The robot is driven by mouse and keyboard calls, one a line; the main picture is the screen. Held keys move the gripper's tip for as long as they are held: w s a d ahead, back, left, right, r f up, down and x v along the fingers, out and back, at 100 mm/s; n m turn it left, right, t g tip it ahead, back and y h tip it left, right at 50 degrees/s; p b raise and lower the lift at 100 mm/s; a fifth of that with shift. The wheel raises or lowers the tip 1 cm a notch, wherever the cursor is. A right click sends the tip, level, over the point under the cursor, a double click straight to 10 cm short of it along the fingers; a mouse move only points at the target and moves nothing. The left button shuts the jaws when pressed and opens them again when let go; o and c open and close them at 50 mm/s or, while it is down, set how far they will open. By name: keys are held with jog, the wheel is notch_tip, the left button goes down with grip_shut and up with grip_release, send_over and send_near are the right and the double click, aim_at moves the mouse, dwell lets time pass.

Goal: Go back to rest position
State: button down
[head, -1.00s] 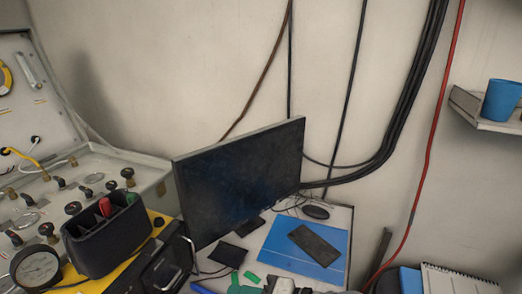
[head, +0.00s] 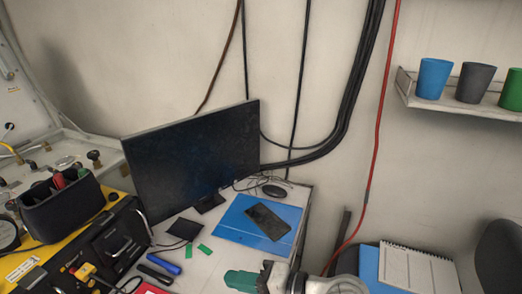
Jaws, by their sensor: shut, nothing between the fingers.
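My gripper (head: 234,279) shows at the bottom edge of the head view, just right of centre. Its green fingers point left and are closed together with nothing held. The lower part of the gripper is cut off by the frame edge. It is over the front part of the white desk (head: 212,268), in front of the blue folder (head: 235,219).
A monitor (head: 190,160) stands on the desk. A dark flat device (head: 267,221) lies on the folder. A black organiser (head: 62,208) and yellow-black case (head: 105,240) are left. Blue (head: 433,78), grey (head: 475,83) and green (head: 512,90) cups stand on a shelf (head: 455,107).

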jog(key=s+d+f+n+h, duration=0.2)
jog(key=s+d+f+h, duration=0.6)
jog(key=d+f, duration=0.65)
jog(key=s+d+f+g+h, duration=0.1)
jog(key=s+d+g+h, duration=0.1)
jog(key=s+d, duration=0.7)
jog(key=s+d+f+n+g+h, duration=0.1)
jog(key=s+d+h, duration=0.3)
jog(key=s+d, duration=0.4)
jog(key=shift+s+d+f+g+h, duration=0.45)
jog(key=shift+s+f, duration=0.25)
jog(key=shift+s, duration=0.5)
